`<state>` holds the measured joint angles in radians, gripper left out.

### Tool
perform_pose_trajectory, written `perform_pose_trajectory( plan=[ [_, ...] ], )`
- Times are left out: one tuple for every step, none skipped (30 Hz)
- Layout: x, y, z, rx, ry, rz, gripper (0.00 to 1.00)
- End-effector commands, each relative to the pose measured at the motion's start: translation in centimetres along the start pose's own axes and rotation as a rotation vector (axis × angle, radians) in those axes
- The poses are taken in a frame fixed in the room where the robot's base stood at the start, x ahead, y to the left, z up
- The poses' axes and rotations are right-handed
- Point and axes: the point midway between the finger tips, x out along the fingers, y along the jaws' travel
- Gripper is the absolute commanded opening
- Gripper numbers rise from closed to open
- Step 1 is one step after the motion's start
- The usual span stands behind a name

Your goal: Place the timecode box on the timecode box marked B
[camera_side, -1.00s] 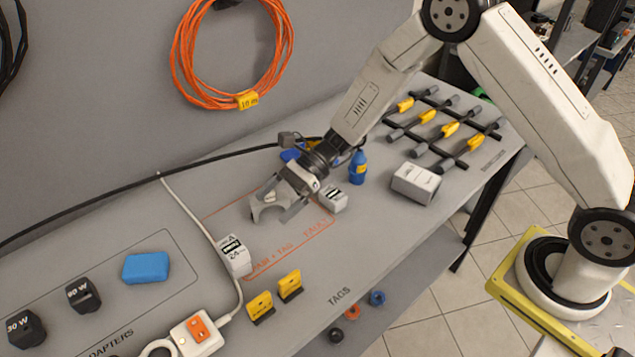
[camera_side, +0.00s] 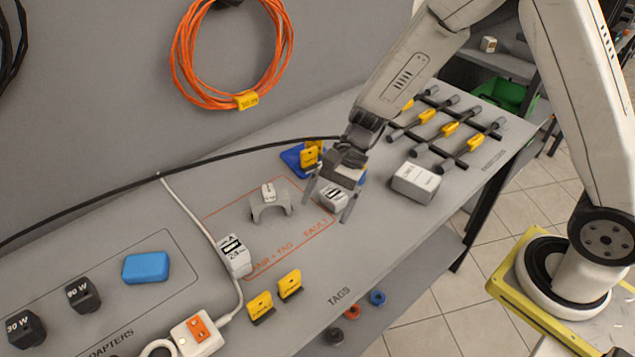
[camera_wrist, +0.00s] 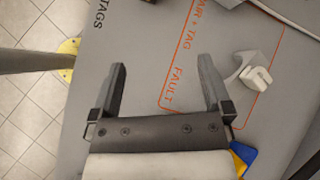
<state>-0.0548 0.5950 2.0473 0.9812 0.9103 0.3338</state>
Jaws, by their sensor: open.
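A white timecode box (camera_side: 333,196) with a black label stands at the right end of the orange-outlined area, by the word FAULT. Another white box (camera_side: 234,256), its label apparently reading A, stands at the left of that area beside the white cable. I cannot read a B on either. My gripper (camera_side: 327,211) is open, its fingers appearing on either side of the box by FAULT; contact cannot be told. In the wrist view my gripper (camera_wrist: 162,66) shows bare table between its fingertips, and the box is not visible there.
A grey saddle-shaped stand (camera_side: 271,206) with a small white piece on it is left of my gripper. A blue-and-yellow item (camera_side: 306,156) is behind. A white box (camera_side: 416,181) and a dark rack (camera_side: 445,128) are right. Yellow tags (camera_side: 275,296) stand at the front.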

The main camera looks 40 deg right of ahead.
Motion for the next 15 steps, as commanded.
perform_pose_trajectory(
  plan=[
    [-0.9,1.1,0.0,-0.063,0.055,0.027,1.00],
    [-1.4,1.8,-0.1,-0.105,0.089,0.045,1.00],
    [-2.0,2.7,-0.3,-0.159,0.133,0.070,1.00],
    [-2.5,3.4,-0.5,-0.202,0.167,0.089,1.00],
    [-2.9,4.0,-0.6,-0.243,0.198,0.108,1.00],
    [-3.6,4.9,-0.8,-0.301,0.241,0.133,1.00],
    [-4.1,5.5,-0.9,-0.343,0.272,0.152,1.00],
    [-4.6,6.1,-1.1,-0.388,0.304,0.171,1.00],
    [-5.3,6.8,-1.2,-0.446,0.345,0.195,1.00],
    [-5.8,7.4,-1.4,-0.492,0.375,0.214,1.00],
    [-6.3,7.8,-1.5,-0.537,0.405,0.232,1.00],
    [-7.0,8.5,-1.6,-0.599,0.444,0.257,1.00],
    [-7.4,9.0,-1.7,-0.644,0.472,0.276,1.00],
    [-7.9,9.4,-1.8,-0.690,0.499,0.294,1.00],
    [-8.5,9.9,-1.9,-0.750,0.534,0.318,1.00]
  ],
)
